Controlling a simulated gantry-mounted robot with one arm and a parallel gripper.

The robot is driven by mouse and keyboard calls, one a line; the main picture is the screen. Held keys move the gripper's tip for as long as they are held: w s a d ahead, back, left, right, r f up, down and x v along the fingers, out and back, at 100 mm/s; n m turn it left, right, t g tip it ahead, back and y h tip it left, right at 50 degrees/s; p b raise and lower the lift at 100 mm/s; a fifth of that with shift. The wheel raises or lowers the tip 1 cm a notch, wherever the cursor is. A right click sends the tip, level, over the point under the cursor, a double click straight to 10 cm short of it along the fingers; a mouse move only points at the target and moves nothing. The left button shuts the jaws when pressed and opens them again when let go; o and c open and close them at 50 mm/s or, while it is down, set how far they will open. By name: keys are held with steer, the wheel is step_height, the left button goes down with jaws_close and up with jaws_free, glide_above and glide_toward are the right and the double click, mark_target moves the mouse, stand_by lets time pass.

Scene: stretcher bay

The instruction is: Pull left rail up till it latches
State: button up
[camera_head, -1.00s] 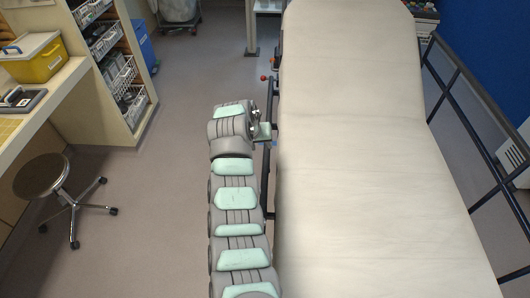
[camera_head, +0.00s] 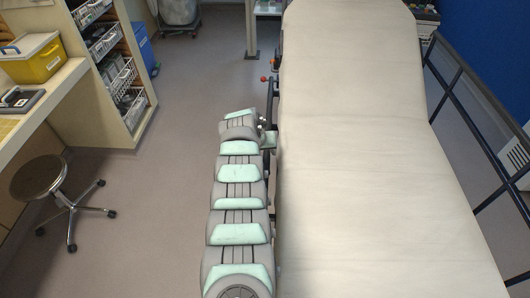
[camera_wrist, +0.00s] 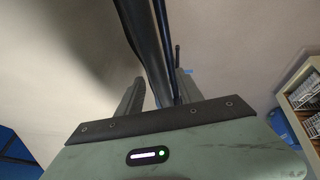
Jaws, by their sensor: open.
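The left rail (camera_head: 271,92) is a dark bar low along the left side of the cream stretcher mattress (camera_head: 345,130). Much of it is hidden behind my arm. My gripper (camera_head: 268,139) is beside the mattress edge at the rail, partly hidden by my wrist. In the wrist view my gripper (camera_wrist: 160,92) has its two dark fingers apart, with dark bars of the rail (camera_wrist: 150,50) running between them. I cannot tell whether the fingers touch the rail. The rail's latch is not clearly visible.
A red knob (camera_head: 263,79) sits near the rail's far end. The raised right rail (camera_head: 480,128) stands across the mattress. A round stool (camera_head: 40,178) and a shelf unit with baskets (camera_head: 105,75) are at the left. The floor between stool and arm is clear.

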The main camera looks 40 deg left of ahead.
jaws_close()
stand_by(0.4)
stand_by(1.0)
